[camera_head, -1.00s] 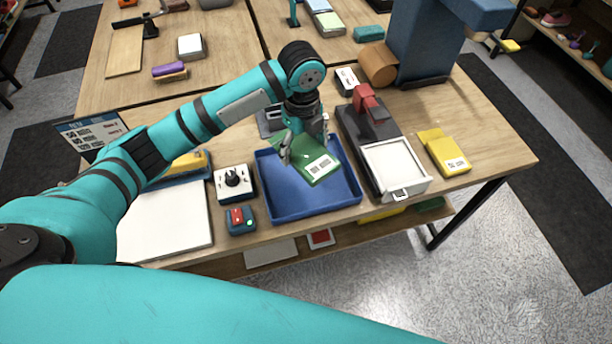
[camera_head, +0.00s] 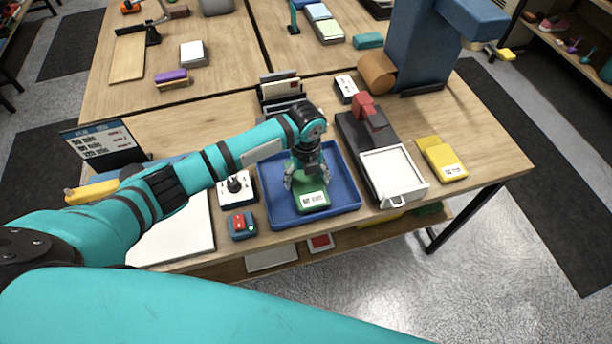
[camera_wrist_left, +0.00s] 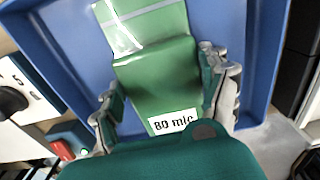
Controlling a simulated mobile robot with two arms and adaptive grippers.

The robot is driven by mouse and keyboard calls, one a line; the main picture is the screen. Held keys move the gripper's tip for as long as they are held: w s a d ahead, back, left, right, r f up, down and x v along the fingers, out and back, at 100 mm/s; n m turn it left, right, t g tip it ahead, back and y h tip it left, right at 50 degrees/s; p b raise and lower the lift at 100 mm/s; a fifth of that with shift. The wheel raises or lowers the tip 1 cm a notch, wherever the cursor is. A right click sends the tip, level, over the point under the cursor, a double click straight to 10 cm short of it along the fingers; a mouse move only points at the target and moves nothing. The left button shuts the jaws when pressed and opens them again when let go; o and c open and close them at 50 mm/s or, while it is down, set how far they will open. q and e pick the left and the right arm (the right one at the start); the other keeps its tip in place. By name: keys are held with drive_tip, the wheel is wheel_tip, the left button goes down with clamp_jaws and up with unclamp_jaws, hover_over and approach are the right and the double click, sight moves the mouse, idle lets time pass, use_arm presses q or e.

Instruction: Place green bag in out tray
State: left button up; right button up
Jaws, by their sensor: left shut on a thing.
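The green bag (camera_head: 311,198) is in the blue tray (camera_head: 343,209), low over or on the tray floor; I cannot tell if it touches. It carries a white label. My left gripper (camera_head: 307,181) is shut on the bag from above, with a finger on each side. In the left wrist view the bag (camera_wrist_left: 158,80) lies between the two fingers (camera_wrist_left: 165,105), with the blue tray (camera_wrist_left: 68,62) around it and a label reading "80 mic". My right gripper is not in view.
A black device with a white-framed plate (camera_head: 392,172) stands right of the tray, with a yellow bag (camera_head: 441,158) beyond. A knob box (camera_head: 237,187) and a small red-and-blue box (camera_head: 242,225) stand close on the left. A card holder (camera_head: 281,92) stands behind.

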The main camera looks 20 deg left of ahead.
sight(306, 179)
use_arm(q)
drive_tip(key=shift+f, duration=0.2)
drive_tip(key=o, duration=1.1)
drive_tip(key=shift+f, duration=0.1)
drive_tip(key=shift+o, duration=0.2)
drive_tip(key=shift+r, duration=0.2)
wheel_tip(306, 179, up, 12)
drive_tip(key=b, duration=0.1)
drive_tip(key=shift+b, duration=0.4)
drive_tip(key=shift+f, duration=0.1)
